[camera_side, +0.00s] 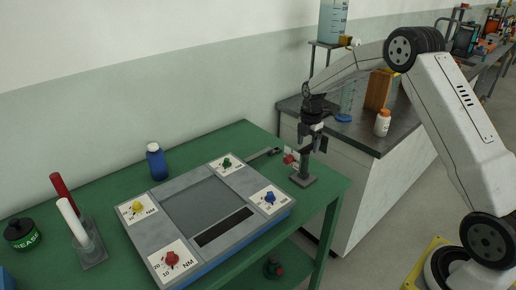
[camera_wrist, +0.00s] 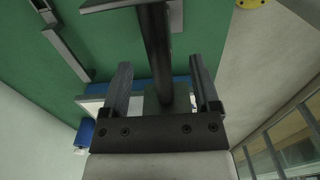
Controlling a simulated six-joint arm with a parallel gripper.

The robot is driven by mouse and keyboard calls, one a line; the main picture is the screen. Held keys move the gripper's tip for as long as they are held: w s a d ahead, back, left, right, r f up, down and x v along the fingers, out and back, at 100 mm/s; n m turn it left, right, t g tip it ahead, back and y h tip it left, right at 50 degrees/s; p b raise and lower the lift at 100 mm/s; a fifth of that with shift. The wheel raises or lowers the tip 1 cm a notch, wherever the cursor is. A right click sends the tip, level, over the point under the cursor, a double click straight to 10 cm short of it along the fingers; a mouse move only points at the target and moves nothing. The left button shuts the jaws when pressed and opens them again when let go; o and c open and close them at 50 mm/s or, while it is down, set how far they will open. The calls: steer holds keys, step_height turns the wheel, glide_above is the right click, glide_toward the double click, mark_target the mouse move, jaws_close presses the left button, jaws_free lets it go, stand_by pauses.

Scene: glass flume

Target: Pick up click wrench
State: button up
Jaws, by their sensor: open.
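My gripper (camera_wrist: 160,75) is open and points down over the right back corner of the green table; it also shows in the side view (camera_side: 311,146). A dark upright rod (camera_wrist: 155,45) stands between its two fingers, with gaps visible on both sides. In the side view, a dark post on a flat grey base (camera_side: 303,181) stands under the gripper. A long dark bar-shaped tool (camera_side: 262,155) lies on the table behind the panel, and it also shows in the wrist view (camera_wrist: 66,40). I cannot tell which of these is the click wrench.
A grey panel (camera_side: 205,205) with coloured knobs fills the middle of the green table (camera_side: 130,190). A blue bottle (camera_side: 156,162) stands behind it. A dark-topped bench (camera_side: 360,136) is at right.

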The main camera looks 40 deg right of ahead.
mark_target(306, 154)
steer(key=shift+f, duration=2.45)
jaws_close()
steer(key=shift+w+r, duration=0.1)
